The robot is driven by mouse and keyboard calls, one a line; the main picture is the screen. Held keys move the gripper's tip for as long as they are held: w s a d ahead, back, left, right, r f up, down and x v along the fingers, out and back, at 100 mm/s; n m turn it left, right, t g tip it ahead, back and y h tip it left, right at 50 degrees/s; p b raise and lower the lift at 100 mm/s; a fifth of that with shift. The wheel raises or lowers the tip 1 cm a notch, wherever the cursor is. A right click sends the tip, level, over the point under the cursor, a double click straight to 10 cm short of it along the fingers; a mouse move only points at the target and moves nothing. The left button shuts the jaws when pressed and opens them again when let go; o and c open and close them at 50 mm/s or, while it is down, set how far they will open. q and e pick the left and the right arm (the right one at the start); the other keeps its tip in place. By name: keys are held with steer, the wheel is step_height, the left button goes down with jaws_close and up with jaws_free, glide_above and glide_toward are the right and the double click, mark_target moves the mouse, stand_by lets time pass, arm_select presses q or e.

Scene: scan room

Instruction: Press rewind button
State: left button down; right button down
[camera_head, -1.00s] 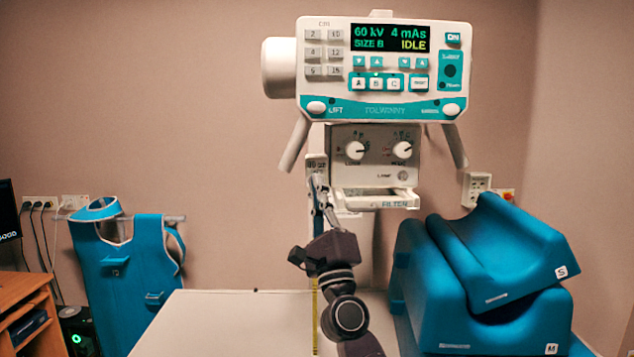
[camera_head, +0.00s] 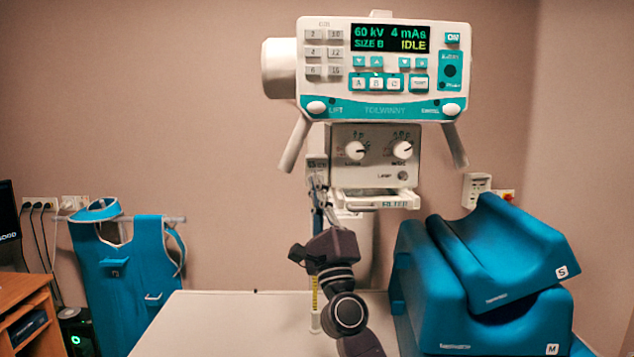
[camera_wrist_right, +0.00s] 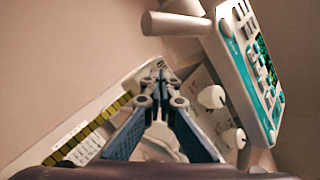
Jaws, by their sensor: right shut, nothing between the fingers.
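A small light box (camera_head: 317,162) hangs at the left side of the grey collimator, and a yellow tape (camera_head: 315,292) shows below it. In the right wrist view the yellow tape (camera_wrist_right: 88,128) runs up toward my fingertips. No rewind label is readable; the button, if on the box, is hidden behind the fingers. My right gripper (camera_head: 317,182) is shut and empty, pointing up with its tips at the lower part of the box. In its wrist view the tips (camera_wrist_right: 157,66) meet in front of the box; contact cannot be told. My left gripper is not in view.
The control panel (camera_head: 385,110) reads IDLE above the collimator (camera_head: 375,180), which has two knobs and a filter tray (camera_head: 380,199). A white table (camera_head: 220,320) lies below. Blue cushions (camera_head: 430,290) stand right, and a blue apron (camera_head: 135,270) hangs left.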

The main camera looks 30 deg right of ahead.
steer(key=shift+s, duration=0.1)
steer(key=shift+s+a+p, duration=0.25)
steer(key=shift+s+p, duration=0.05)
steer(key=shift+p, duration=0.15)
steer(key=shift+s+a, duration=0.15)
steer(key=shift+s, duration=0.2)
steer(key=s+a+p, duration=0.1)
steer(key=s+p, duration=0.1)
steer(key=s+a+p, duration=0.1)
steer(key=s, duration=0.1)
steer(key=shift+s+a, duration=0.1)
steer(key=shift+a, duration=0.25)
stand_by(0.5)
